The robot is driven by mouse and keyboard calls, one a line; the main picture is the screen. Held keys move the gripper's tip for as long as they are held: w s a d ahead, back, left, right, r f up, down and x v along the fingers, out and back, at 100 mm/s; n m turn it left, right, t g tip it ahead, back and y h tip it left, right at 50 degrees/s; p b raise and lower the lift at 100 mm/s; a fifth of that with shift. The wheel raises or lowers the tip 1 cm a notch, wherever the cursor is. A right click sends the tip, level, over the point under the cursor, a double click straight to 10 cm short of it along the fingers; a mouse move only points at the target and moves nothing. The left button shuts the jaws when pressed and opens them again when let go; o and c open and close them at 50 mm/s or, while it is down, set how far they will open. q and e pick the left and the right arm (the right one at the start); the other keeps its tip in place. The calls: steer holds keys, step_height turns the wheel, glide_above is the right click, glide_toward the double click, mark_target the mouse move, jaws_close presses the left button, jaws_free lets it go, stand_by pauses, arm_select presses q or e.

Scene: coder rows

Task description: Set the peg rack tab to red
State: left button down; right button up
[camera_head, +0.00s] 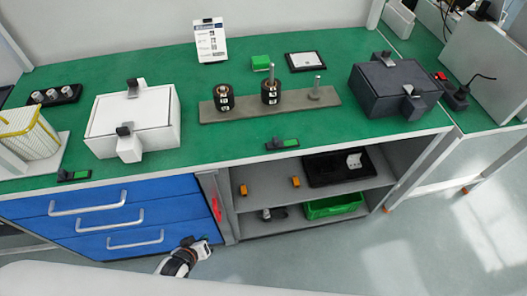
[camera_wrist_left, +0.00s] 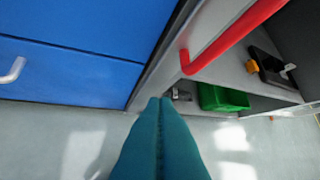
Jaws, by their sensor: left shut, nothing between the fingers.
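The peg rack (camera_head: 240,112) is a grey-brown plank on the green bench top in the head view. Two pegs carry black labelled cylinders (camera_head: 223,98); the right peg (camera_head: 317,82) is bare. A small black tab strip (camera_head: 282,144) lies at the bench's front edge before the rack and shows green at its right part. My left gripper (camera_head: 206,241) is low in front of the cabinet, well below the bench top and apart from the tab. In the left wrist view its teal fingers (camera_wrist_left: 160,102) are shut and empty. My right gripper is not seen.
A white box (camera_head: 150,127) and a dark box (camera_head: 385,98) flank the rack. Another tab strip (camera_head: 74,176) lies at the left front. Below are blue drawers (camera_head: 110,222), a red handle (camera_head: 216,208) and open shelves with a green bin (camera_head: 333,206).

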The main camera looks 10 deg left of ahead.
arm_select(q)
steer(key=w+d+r+n+t+h+b, duration=0.3)
steer(key=w+r, duration=0.4)
steer(key=r, duration=0.6)
steer(key=n+t+h, duration=0.4)
steer(key=n, duration=0.1)
glide_toward(263, 154)
steer(key=s+a+r, duration=0.1)
steer(key=a+r, duration=0.2)
steer(key=a, duration=0.1)
steer(key=shift+d+f+b, duration=0.1)
steer(key=shift+f+b, duration=0.1)
steer(key=shift+b, duration=0.2)
steer(key=p+x, duration=0.1)
steer(key=x, duration=0.8)
steer(key=shift+w+d+r, duration=0.15)
steer(key=shift+w, duration=0.15)
steer(key=d, duration=0.1)
steer(key=w+d, duration=0.1)
steer(key=d, duration=0.1)
steer(key=shift+d+p, duration=0.15)
steer(key=shift+p, duration=0.15)
steer(key=shift+w+d, duration=0.15)
steer(key=shift+d, duration=0.25)
